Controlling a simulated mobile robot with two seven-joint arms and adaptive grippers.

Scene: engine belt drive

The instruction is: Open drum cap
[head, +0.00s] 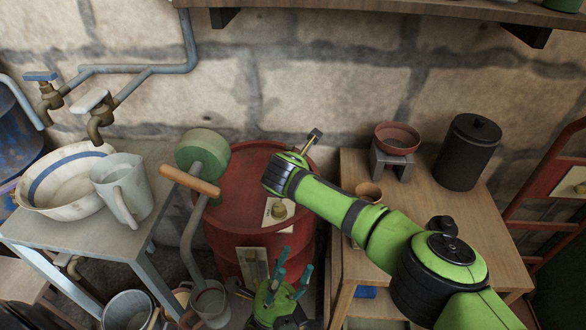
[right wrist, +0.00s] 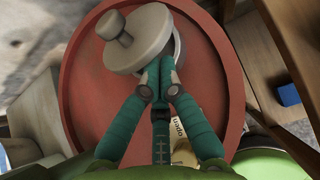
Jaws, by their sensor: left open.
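The red drum (head: 252,190) stands upright in the middle of the head view. In the right wrist view its red top (right wrist: 95,105) carries a round grey metal cap (right wrist: 138,38) with a knob. The cap sits off-centre over a grey ring, whose edge shows at its right. My right gripper (right wrist: 158,72) has its teal fingertips together at the cap's near rim; whether they pinch it I cannot tell. In the head view my right wrist hides the cap and that gripper. My left gripper (head: 283,268) is open and empty, fingers up, in front of the drum.
A green crank device with a wooden handle (head: 190,182) stands at the drum's left. A table with a basin (head: 65,182) and jug (head: 122,187) is at left. A wooden table (head: 420,205) with a black canister (head: 468,152) is close at right.

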